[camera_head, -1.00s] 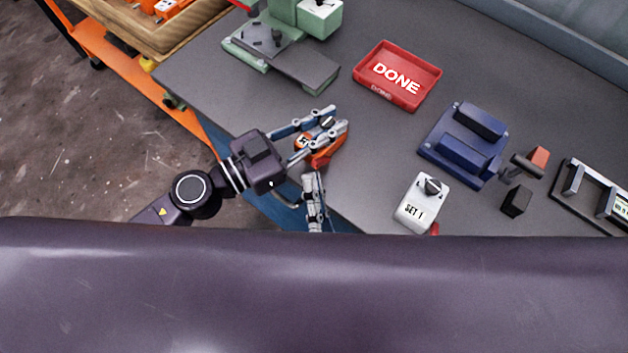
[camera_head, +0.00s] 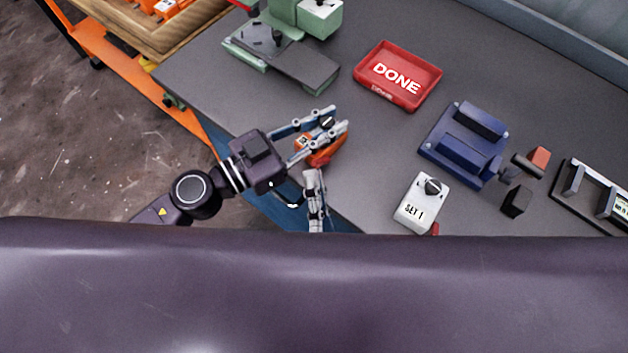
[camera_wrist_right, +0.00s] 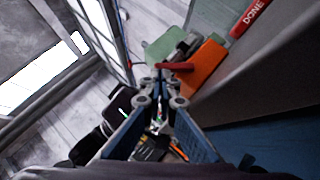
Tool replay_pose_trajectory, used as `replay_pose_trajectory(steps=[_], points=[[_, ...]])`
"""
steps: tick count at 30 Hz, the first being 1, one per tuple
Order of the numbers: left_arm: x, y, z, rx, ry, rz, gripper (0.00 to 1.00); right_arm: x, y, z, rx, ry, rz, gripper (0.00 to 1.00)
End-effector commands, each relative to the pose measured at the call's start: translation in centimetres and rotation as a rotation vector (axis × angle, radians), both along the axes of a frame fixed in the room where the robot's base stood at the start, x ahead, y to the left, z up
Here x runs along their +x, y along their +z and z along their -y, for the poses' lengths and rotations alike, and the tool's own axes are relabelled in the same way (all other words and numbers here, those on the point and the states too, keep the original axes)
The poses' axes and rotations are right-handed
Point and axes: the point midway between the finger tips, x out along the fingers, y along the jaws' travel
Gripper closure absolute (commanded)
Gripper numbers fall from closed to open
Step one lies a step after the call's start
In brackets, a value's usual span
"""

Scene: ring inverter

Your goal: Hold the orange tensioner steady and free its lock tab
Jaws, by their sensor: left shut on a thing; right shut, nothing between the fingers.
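The orange tensioner (camera_head: 328,154) is held by my left gripper (camera_head: 334,126) near the table's left front edge. The left fingers are shut around its body, and a dark knob shows between them. A red lock tab (camera_head: 322,162) sticks out at its lower end. My right gripper (camera_head: 314,174) is below it, fingertips close to the red tab, shut and empty. In the right wrist view the orange body (camera_wrist_right: 207,66) is ahead and the red tab (camera_wrist_right: 176,66) lies just at the tips of the right gripper (camera_wrist_right: 160,70). I cannot tell whether they touch.
A red DONE tray (camera_head: 398,76) is at the back middle. A blue fixture (camera_head: 464,143), a white SET 1 block (camera_head: 422,203) and a black frame (camera_head: 592,195) are to the right. A green fixture (camera_head: 283,57) is at the back left. The grey tabletop between is clear.

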Motion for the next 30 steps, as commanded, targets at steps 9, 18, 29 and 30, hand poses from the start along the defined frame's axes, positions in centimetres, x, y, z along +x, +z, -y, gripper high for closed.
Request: replay_pose_trajectory(steps=[9,18,29,30], points=[[0.0,0.1,0.0,-0.001,0.000,0.001,1.00,0.0,0.4,0.1,0.039,-0.001,-0.045,1.00],[0.0,0.1,0.0,-0.001,0.000,0.001,1.00,0.2,1.1,0.2,0.128,-0.001,-0.149,1.00],[0.0,0.0,0.0,-0.001,0.000,0.001,1.00,0.8,2.6,0.8,0.319,-0.002,-0.377,1.00],[0.0,0.0,0.0,-0.001,0.000,0.001,1.00,0.8,2.7,0.8,0.339,-0.002,-0.400,1.00]])
